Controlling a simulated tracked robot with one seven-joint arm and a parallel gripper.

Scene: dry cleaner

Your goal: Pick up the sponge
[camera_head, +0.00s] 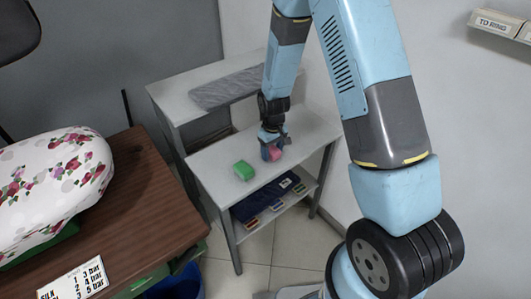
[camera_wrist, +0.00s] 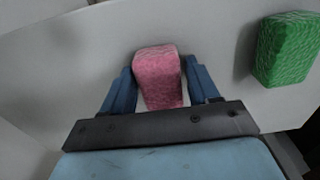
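A pink sponge-like block (camera_wrist: 158,75) is between the two blue fingers of my gripper (camera_wrist: 159,75) in the wrist view. Narrow gaps seem to show beside it, so the fingers look open around it, not clamped. In the head view the pink block (camera_head: 274,153) is at the gripper (camera_head: 270,148), low over the white shelf top, partly hidden by a finger. A green sponge-like block (camera_head: 243,170) lies on the same top to the left. It also shows at the right of the wrist view (camera_wrist: 287,50).
The white shelf unit (camera_head: 215,165) has a raised level with a folded grey cloth (camera_head: 225,88) and a lower shelf with small coloured items (camera_head: 275,203). A brown table (camera_head: 150,200) with a floral ironing form (camera_head: 50,185) stands left. The top between the blocks is clear.

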